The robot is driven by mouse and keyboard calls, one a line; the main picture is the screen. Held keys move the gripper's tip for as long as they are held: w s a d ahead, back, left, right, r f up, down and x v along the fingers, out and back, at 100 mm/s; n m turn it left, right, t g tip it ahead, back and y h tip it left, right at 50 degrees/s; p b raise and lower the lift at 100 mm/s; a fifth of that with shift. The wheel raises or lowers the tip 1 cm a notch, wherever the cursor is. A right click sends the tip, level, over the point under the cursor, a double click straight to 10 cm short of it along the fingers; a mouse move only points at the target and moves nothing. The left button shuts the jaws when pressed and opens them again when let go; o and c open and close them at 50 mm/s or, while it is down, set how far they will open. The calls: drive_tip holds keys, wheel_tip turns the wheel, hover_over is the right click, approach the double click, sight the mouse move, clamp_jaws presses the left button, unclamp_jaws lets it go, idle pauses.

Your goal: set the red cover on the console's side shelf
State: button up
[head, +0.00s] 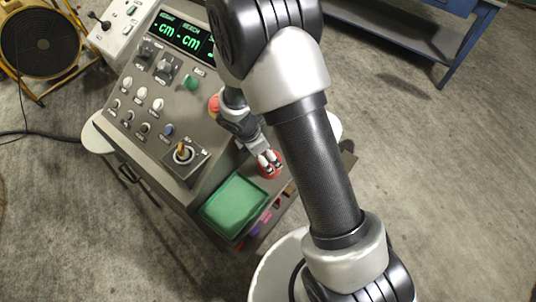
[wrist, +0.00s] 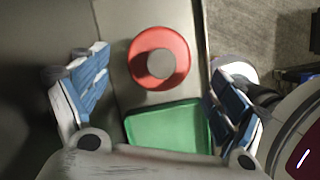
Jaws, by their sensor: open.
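The red cover (wrist: 178,43) is a round red disc with a grey round centre in the wrist view. It appears to lie flat on the grey side shelf (wrist: 112,22), just beyond the green tray. In the head view the red cover (head: 264,174) shows partly beneath my gripper (head: 268,161). My gripper, also in the wrist view (wrist: 160,66), is open, with its blue-padded fingers apart on the left and right of the cover. No finger visibly touches the cover in the wrist view. The exact height of the fingers above it is hard to tell.
A green tray (head: 236,206) sits on the shelf next to the cover. The console (head: 150,150) carries knobs, a joystick (head: 183,152) and a red-orange button (head: 214,104). Several coloured items hang at the shelf's front edge. A blue bench (head: 420,35) stands behind; the floor at right is clear.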

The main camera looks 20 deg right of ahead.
drive_tip(key=shift+v, duration=0.9)
drive_tip(key=s+d+r+m, duration=0.1)
drive_tip(key=s+r+m, duration=0.15)
drive_tip(key=r, duration=0.35)
drive_tip(key=s+d+r+m+t, duration=0.1)
drive_tip(key=r+m, duration=0.3)
drive_tip(key=r, duration=0.3)
drive_tip(key=s+d+r+m, duration=0.1)
drive_tip(key=d+r+m, duration=0.15)
drive_tip(key=r, duration=0.35)
drive_tip(key=s+a+r+m+t+y, duration=0.1)
drive_tip(key=s+r+m, duration=0.4)
drive_tip(key=s, duration=0.3)
drive_tip(key=s+a+r+m+t+y, duration=0.1)
drive_tip(key=s+r+m+y, duration=0.1)
drive_tip(key=s+r+m, duration=0.4)
drive_tip(key=shift+s+r+m+t, duration=0.2)
drive_tip(key=shift+s+m+t, duration=0.15)
drive_tip(key=shift+s, duration=0.8)
drive_tip(key=shift+a, duration=0.15)
